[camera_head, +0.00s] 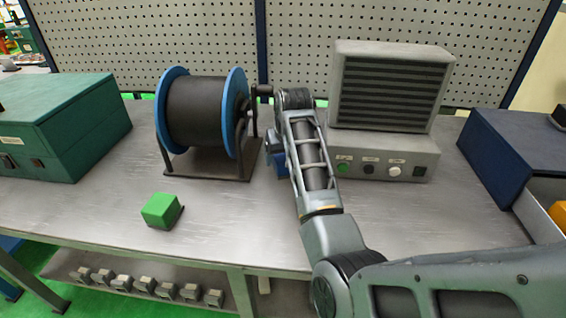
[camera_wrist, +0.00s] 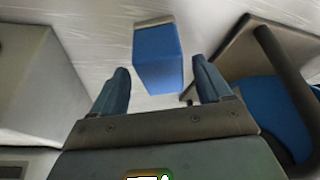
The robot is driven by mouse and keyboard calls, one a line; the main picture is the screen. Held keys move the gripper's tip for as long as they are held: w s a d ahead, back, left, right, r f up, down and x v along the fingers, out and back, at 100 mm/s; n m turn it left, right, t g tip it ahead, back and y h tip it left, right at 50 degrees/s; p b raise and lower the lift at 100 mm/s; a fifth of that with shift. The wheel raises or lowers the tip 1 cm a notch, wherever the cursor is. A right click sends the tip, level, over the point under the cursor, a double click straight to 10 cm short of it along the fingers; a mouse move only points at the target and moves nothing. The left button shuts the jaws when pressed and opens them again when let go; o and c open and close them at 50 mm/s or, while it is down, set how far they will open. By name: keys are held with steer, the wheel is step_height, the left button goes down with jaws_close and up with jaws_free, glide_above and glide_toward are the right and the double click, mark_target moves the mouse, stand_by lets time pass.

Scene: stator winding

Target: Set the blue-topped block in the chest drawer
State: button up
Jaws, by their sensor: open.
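The blue-topped block (camera_wrist: 157,62) stands in the wrist view just beyond and between my fingertips, with a greyish strip at its far end. In the head view only a bit of the blue block (camera_head: 281,166) shows on the bench, mostly hidden by my arm. My gripper (camera_wrist: 162,68) is open, with one finger on each side of the block's near end; I cannot tell whether they touch it. The dark blue chest (camera_head: 499,150) is at the right of the bench. Its pale drawer (camera_head: 537,192) is pulled out, with a yellow item (camera_head: 559,212) inside, cut by the frame edge.
A black spool with blue flanges (camera_head: 200,110) stands left of my arm. A grey louvred unit with knobs (camera_head: 385,110) is behind and right. A green block (camera_head: 161,210) sits on the front bench, and a green case (camera_head: 60,125) at left.

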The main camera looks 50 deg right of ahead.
mark_target(282, 156)
steer(key=shift+x, duration=1.6)
steer(key=shift+w, duration=0.1)
steer(key=shift+a+r, duration=0.1)
steer(key=c, duration=1.4)
